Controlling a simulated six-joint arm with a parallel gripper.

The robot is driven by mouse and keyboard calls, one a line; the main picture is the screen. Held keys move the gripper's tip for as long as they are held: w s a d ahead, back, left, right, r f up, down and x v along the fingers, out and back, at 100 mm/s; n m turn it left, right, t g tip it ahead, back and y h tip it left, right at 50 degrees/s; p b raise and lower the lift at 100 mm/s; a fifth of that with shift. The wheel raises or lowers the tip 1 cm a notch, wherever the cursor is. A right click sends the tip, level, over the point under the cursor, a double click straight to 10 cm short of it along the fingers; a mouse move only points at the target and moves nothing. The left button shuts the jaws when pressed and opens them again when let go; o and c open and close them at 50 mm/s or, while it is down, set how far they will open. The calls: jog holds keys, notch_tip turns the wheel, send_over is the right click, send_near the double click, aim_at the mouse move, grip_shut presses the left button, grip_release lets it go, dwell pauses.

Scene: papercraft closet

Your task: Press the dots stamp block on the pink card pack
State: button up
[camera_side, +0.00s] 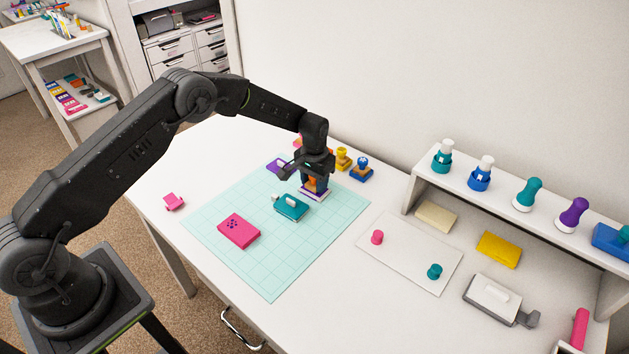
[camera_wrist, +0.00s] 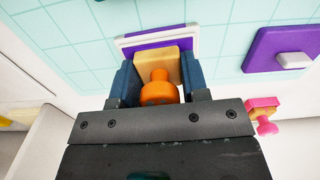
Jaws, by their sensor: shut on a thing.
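The pink card pack (camera_side: 238,231) lies on the cutting mat and shows a cluster of dark dots on its top. My gripper (camera_side: 314,182) is shut on a stamp block with a wooden base (camera_wrist: 165,66) and an orange knob (camera_wrist: 158,92). Its stamping face is hidden, so I cannot tell its pattern. The held block is upright over a purple card pack (camera_side: 314,194) with a pale edge, also in the wrist view (camera_wrist: 152,38). Whether the block touches that pack is unclear. The gripper is to the right of and behind the pink pack.
A teal pad (camera_side: 291,208) lies between the gripper and pink pack. A purple pad (camera_side: 277,166) is behind left. Yellow (camera_side: 343,159) and blue (camera_side: 361,170) stamps stand close right. The mat (camera_side: 270,275) is clear in front. A shelf (camera_side: 410,190) stands right.

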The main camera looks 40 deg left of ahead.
dwell(0.6)
jog(key=shift+r, duration=0.65)
jog(key=shift+f, duration=0.75)
dwell(0.7)
jog(key=o, duration=0.5)
jog(key=c, duration=0.5)
jog(key=shift+r, duration=3.05)
